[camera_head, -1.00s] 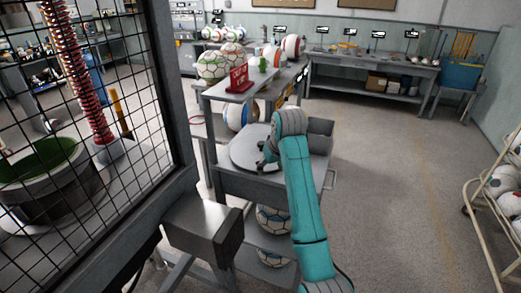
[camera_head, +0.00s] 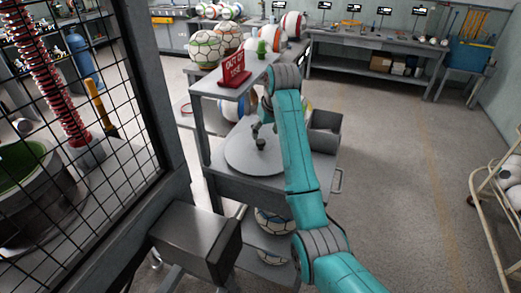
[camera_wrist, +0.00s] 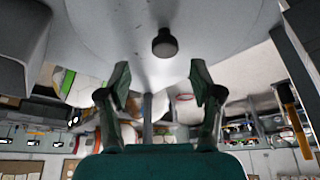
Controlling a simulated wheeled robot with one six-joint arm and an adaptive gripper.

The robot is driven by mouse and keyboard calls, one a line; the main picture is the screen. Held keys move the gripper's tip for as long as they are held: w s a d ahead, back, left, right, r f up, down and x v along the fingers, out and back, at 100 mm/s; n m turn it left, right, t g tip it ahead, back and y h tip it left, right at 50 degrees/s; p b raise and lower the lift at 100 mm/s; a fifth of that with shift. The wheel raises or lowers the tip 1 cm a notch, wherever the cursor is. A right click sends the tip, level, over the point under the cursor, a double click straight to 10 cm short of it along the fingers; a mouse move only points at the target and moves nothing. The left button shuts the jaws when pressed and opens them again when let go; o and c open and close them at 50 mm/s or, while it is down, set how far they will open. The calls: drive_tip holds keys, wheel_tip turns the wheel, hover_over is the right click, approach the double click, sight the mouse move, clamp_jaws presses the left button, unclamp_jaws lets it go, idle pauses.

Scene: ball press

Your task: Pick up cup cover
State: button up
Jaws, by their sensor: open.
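The cup cover is a wide, flat grey disc (camera_head: 240,157) with a small dark knob (camera_head: 261,143) on top. It lies on the grey cart. In the wrist view the cover (camera_wrist: 100,25) fills the top, with the round knob (camera_wrist: 164,42) near the middle. My gripper (camera_head: 262,130) is close to the knob in the head view, partly hidden by my teal arm. In the wrist view my gripper (camera_wrist: 160,76) is open and empty. Its two fingers are spread apart, with the knob beyond the tips and roughly centred between them.
A raised shelf (camera_head: 228,87) behind the cover holds a red sign (camera_head: 233,72) and a small cactus (camera_head: 261,47). A grey bin (camera_head: 325,125) is right of the cover. A mesh cage with a frame post (camera_head: 165,95) stands left. The floor at right is open.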

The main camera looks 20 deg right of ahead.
sight(260, 141)
drive_tip(key=shift+a+x, duration=0.15)
drive_tip(key=shift+x, duration=1.6)
drive_tip(key=shift+a+x, duration=0.15)
drive_tip(key=shift+x, duration=1.6)
drive_tip(key=shift+r, duration=0.15)
clamp_jaws()
